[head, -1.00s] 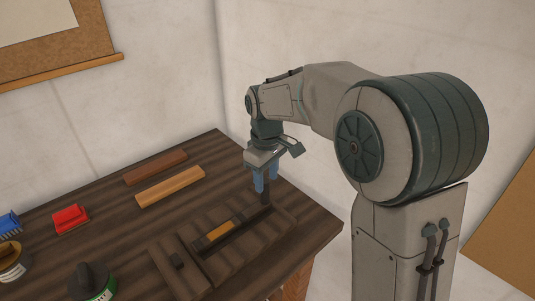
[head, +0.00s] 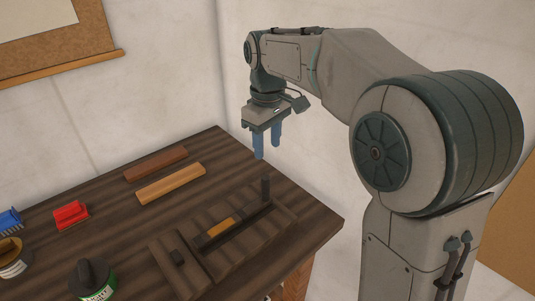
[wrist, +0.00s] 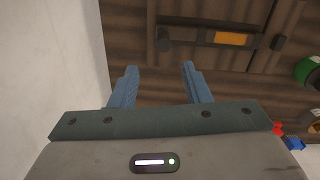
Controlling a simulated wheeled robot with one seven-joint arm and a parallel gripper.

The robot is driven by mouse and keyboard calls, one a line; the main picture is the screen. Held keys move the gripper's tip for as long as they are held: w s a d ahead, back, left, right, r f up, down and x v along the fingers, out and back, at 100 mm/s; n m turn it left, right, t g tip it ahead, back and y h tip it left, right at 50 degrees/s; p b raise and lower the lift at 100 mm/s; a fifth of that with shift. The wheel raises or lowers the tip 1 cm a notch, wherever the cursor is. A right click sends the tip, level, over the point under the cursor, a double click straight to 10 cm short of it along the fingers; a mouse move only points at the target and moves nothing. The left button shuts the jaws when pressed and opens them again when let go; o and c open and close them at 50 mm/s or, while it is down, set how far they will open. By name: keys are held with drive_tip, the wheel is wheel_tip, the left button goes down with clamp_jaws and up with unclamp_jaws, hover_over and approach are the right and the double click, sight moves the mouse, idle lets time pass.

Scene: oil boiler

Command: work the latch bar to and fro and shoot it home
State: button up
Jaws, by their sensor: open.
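The latch bar (head: 244,220) is a dark bar lying in the slot of a ribbed wooden latch board (head: 226,258). An upright dark knob (head: 265,190) stands at its right end, and an orange-brown strip (head: 220,227) shows towards its left. A separate wooden block with a small dark catch (head: 177,258) lies to the left; a gap shows between it and the bar. My gripper (head: 267,150) is open and empty above the knob, clear of it. The wrist view shows the knob (wrist: 164,40) beyond my two parted blue fingers (wrist: 159,72).
Two wooden strips, reddish (head: 155,164) and tan (head: 171,184), lie behind the board. The wall is close behind the table; the air around my gripper is clear.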

sight(265, 185)
drive_tip(key=m+b, duration=0.1)
drive_tip(key=m, duration=0.3)
drive_tip(key=shift+a+f+m+b, duration=0.15)
drive_tip(key=shift+f+m+b, duration=0.05)
drive_tip(key=shift+m+b, duration=0.2)
drive_tip(key=m+b, duration=0.1)
drive_tip(key=m, duration=0.2)
drive_tip(key=shift+s+a+r+m, duration=0.1)
drive_tip(key=shift+m, duration=0.2)
wheel_tip(265, 185, down, 14)
drive_tip(key=shift+r, duration=0.2)
clamp_jaws()
